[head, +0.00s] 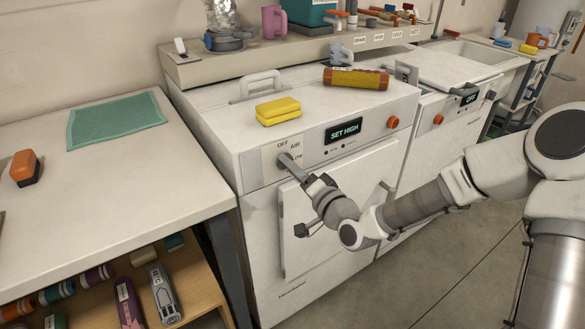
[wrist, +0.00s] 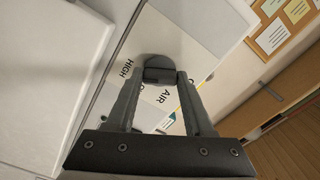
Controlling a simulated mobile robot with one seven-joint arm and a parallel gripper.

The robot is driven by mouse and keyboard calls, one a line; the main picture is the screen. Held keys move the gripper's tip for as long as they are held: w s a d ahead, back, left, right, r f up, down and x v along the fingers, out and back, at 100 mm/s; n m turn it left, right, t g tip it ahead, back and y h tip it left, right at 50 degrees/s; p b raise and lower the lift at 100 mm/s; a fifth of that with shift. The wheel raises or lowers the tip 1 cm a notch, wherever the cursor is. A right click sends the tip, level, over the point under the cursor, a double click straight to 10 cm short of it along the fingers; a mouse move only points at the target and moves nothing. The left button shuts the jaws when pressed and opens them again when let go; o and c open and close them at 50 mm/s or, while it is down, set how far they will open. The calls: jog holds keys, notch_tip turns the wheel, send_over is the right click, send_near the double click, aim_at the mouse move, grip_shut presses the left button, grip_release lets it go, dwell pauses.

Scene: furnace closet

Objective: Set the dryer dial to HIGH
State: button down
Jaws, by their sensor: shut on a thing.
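The dryer (head: 340,225) is a white front-loading machine whose display (head: 343,131) reads SET HIGH. Its dark round dial (wrist: 160,64) sits on a pale label plate (head: 272,157) at the upper left of the front. OFF, AIR and LOW can be read there in the head view; HIGH and AIR show in the wrist view. My gripper (head: 291,165) is shut on the dial, also seen in the wrist view (wrist: 162,77), with one finger on each side. The setting the dial points to cannot be made out.
A yellow sponge (head: 278,110) and an orange-brown cylinder (head: 356,79) lie on the dryer top. An orange button (head: 393,122) is right of the display. A white table (head: 95,195) stands close at the left. Floor (head: 430,265) is clear at the front right.

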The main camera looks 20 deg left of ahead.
jog(key=shift+c, duration=1.4)
grip_release()
jog(key=p+v, duration=1)
jog(key=v, duration=0.7)
jog(key=shift+d, duration=0.2)
jog(key=shift+s, duration=0.1)
